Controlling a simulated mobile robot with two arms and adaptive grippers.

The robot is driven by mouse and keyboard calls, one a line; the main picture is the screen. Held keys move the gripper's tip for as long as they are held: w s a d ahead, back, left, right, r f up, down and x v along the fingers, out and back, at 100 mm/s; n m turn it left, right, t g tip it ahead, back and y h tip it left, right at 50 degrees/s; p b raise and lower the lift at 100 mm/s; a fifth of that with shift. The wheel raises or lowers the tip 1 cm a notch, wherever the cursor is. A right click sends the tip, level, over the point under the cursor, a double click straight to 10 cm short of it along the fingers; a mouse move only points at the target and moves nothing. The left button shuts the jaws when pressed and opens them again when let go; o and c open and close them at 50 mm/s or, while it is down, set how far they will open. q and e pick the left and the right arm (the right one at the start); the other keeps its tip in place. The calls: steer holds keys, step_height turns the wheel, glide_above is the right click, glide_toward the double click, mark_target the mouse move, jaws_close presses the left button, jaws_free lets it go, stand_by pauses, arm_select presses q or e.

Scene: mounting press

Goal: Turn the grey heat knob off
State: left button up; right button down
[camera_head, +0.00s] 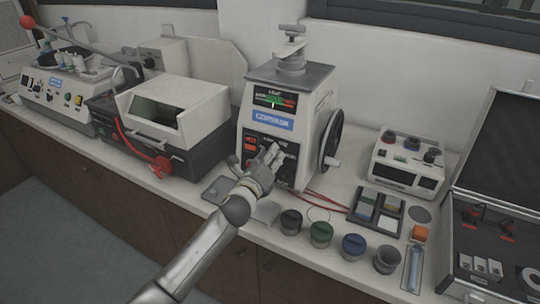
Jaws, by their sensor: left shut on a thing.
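The mounting press (300,118) stands on the bench in the middle of the view, with a red and green display and a blue label on its front. Its dark lower control panel (250,146) is partly covered by my left gripper (270,153). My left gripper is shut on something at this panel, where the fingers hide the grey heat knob. I cannot see the knob's setting. My right gripper is not in view.
A black handwheel (332,137) juts from the press's right side. A white-lidded machine (178,112) stands to the left and a small control box (408,165) to the right. Several dark pots, including a blue one (353,247), line the front edge. An open case (495,215) is at far right.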

arm_select(q)
steer(key=shift+w+a+r+n+g+h+p, duration=0.15)
steer(key=shift+n+g+p, duration=1.05)
steer(key=shift+n, duration=3.45)
steer(key=shift+s+d+n+g+h+p, duration=0.1)
steer(key=shift+n+g+p, duration=0.25)
steer(key=shift+n+p, duration=3.1)
steer(key=shift+w+a+r+n+g+h+p, duration=0.15)
steer(key=shift+n+g+p, duration=0.4)
steer(key=shift+n, duration=5.35)
steer(key=shift+s, duration=0.1)
steer(key=o, duration=0.9)
steer(key=shift+o, duration=0.6)
